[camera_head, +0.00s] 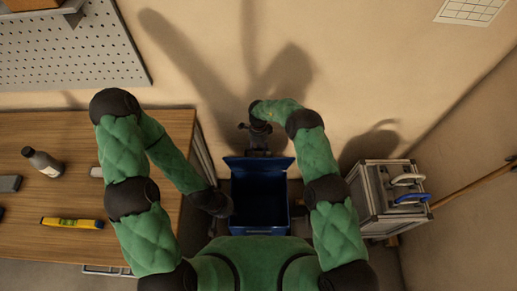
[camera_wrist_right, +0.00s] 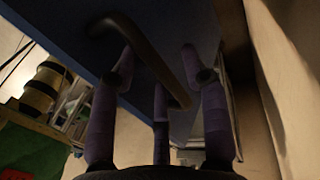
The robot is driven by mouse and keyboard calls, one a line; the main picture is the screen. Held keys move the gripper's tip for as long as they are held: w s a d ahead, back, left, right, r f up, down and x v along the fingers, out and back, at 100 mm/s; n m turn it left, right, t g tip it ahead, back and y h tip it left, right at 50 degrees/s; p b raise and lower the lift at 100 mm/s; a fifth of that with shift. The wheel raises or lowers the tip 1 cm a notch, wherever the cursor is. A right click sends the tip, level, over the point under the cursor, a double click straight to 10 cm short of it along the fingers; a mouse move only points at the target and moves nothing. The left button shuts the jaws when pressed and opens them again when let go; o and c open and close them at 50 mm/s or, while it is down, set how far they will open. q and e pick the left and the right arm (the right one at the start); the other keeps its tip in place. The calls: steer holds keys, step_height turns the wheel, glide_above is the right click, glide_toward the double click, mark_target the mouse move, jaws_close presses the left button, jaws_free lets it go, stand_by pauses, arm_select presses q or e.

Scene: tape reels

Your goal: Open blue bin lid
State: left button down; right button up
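The blue bin (camera_head: 259,212) stands on the floor between the workbench and a cart. Its blue lid (camera_head: 258,168) is tilted up at the far side, and the dark inside of the bin shows. My right gripper (camera_head: 258,138) is behind the lid's upper edge. In the right wrist view the fingers (camera_wrist_right: 162,80) are spread apart around a dark bar handle (camera_wrist_right: 148,50) on the blue lid surface (camera_wrist_right: 60,35), without clearly clamping it. My left gripper (camera_head: 217,204) is a dark shape at the bin's left side, and its fingers cannot be made out.
A wooden workbench (camera_head: 60,160) on the left bears a bottle (camera_head: 42,162) and a yellow level (camera_head: 72,223). A metal cart (camera_head: 378,190) with a blue and a white handle stands to the right. The wall is close behind the bin.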

steer(key=v, duration=1.2)
stand_by(0.4)
steer(key=s+d+f+n+t+h, duration=0.2)
steer(key=s+d+f+n+t, duration=0.15)
steer(key=d, duration=0.75)
steer(key=s+d+f+n+t+h, duration=0.25)
steer(key=d+f, duration=0.25)
steer(key=d, duration=0.6)
steer(key=s+a+n+g+y, duration=0.1)
steer(key=s+a+n+y, duration=0.25)
steer(key=s, duration=0.65)
steer(key=s+a+n+g+y, duration=0.2)
steer(key=s+a, duration=0.2)
steer(key=s, duration=0.6)
steer(key=s+a+n+g+y, duration=0.1)
steer(key=s+a+n+y, duration=0.2)
steer(key=s, duration=0.7)
step_height(320, 180, down, 6)
steer(key=w+a+n+b, duration=0.1)
steer(key=w+b, duration=0.2)
steer(key=b, duration=0.4)
steer(key=shift+a+r+t+b, duration=0.25)
steer(key=shift+a+t+b, duration=0.1)
steer(key=shift+t+b, duration=0.05)
